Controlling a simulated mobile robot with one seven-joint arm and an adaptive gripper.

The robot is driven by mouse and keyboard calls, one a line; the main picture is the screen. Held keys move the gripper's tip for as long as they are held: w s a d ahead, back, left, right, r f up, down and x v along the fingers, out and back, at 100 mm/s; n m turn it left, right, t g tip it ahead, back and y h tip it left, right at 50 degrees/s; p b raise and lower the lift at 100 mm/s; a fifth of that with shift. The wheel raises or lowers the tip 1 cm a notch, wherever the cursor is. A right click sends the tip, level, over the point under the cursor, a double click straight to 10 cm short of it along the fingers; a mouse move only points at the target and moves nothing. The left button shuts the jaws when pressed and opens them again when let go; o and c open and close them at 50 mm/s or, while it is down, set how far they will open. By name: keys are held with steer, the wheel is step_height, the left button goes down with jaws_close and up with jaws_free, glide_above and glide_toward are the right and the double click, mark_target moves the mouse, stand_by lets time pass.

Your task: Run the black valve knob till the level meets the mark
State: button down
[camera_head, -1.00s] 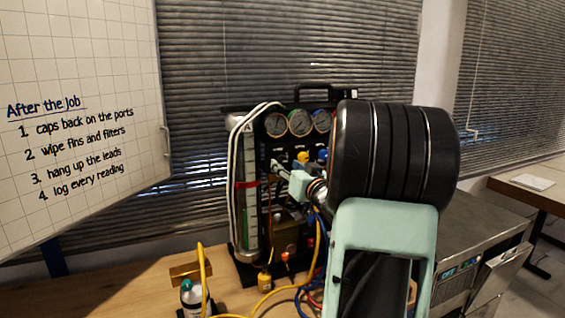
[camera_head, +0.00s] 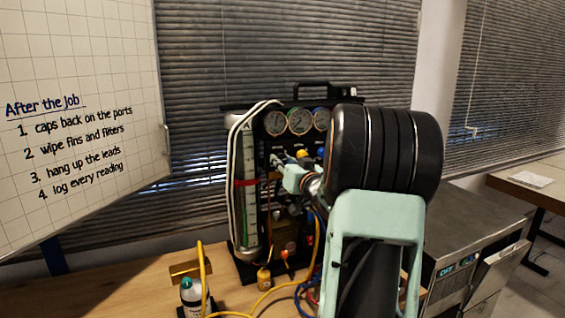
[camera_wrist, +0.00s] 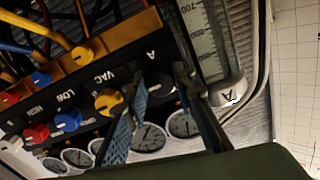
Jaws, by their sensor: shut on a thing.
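The black valve knob (camera_wrist: 160,83), beside the letter A on the panel, sits between my fingertips in the wrist view. My gripper (camera_wrist: 166,86) is shut on it. In the head view my gripper (camera_head: 281,164) reaches the left part of the panel and hides the knob. The clear level tube (camera_head: 250,205) stands upright at the left of the rig, with a red mark band (camera_head: 246,183) around it. Part of the tube and its number scale (camera_wrist: 202,40) shows in the wrist view. I cannot make out the liquid level clearly.
A yellow knob (camera_wrist: 109,101) marked VAC is close beside my fingers, with blue and red knobs farther left. Round gauges (camera_head: 300,121) top the panel. Yellow hoses (camera_head: 285,288) and a small bottle (camera_head: 191,294) are on the wooden bench. A whiteboard (camera_head: 80,190) stands left.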

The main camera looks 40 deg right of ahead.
steer(key=shift+b, duration=0.35)
steer(key=shift+d+n+b, duration=0.1)
steer(key=shift+n+b, duration=7)
steer(key=shift+n, duration=1.7)
steer(key=shift+r, duration=0.1)
steer(key=c, duration=1.6)
jaws_free()
steer(key=shift+s, duration=0.15)
